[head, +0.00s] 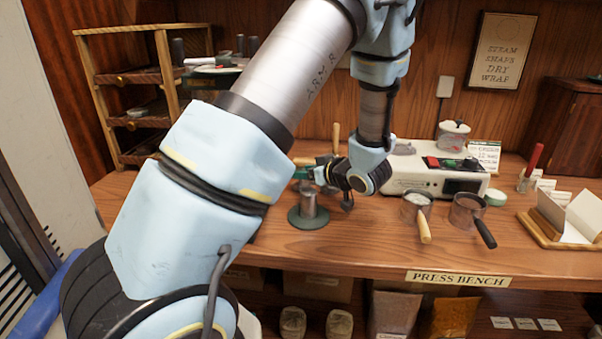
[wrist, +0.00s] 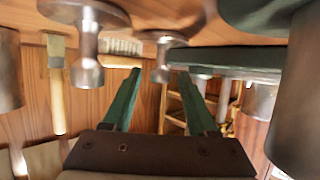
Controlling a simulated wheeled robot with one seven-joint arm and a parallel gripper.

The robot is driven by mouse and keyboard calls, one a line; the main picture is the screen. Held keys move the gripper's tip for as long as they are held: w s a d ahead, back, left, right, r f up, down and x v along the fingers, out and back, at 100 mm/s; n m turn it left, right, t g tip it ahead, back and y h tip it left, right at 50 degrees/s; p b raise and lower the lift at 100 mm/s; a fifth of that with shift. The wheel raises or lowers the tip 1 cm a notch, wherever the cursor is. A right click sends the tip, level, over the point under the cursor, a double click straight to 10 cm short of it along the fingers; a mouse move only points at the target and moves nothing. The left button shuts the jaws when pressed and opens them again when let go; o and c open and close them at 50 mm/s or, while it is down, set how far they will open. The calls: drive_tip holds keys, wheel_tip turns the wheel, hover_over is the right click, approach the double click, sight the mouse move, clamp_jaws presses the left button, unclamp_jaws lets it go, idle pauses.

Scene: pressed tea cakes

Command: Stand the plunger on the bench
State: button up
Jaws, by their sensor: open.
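My gripper (head: 304,173) has dark green fingers; it is low over the bench (head: 370,240), pointing left. In the wrist view its fingers (wrist: 160,85) are spread with nothing between them; that view is upside down. A short metal piece on a round dark green foot (head: 308,207) stands upright on the bench, just in front of the gripper, apart from its fingers. In the wrist view, two spool-shaped metal pieces, one nearer (wrist: 88,62) and one farther (wrist: 161,68), stand beyond the fingers. I cannot tell for sure which piece is the plunger. My arm hides part of the bench.
A cream machine (head: 435,178) stands behind the gripper's right. Two metal pans, one with a pale handle (head: 416,208) and one with a dark handle (head: 468,212), sit to the right. A wooden rack (head: 165,85) stands back left. Open bench lies along the front.

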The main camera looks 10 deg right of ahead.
drive_tip(key=b+v, duration=0.1)
drive_tip(key=v, duration=0.9)
drive_tip(key=shift+s+d+r, duration=0.1)
drive_tip(key=shift+s+d, duration=0.05)
drive_tip(key=shift+s, duration=0.15)
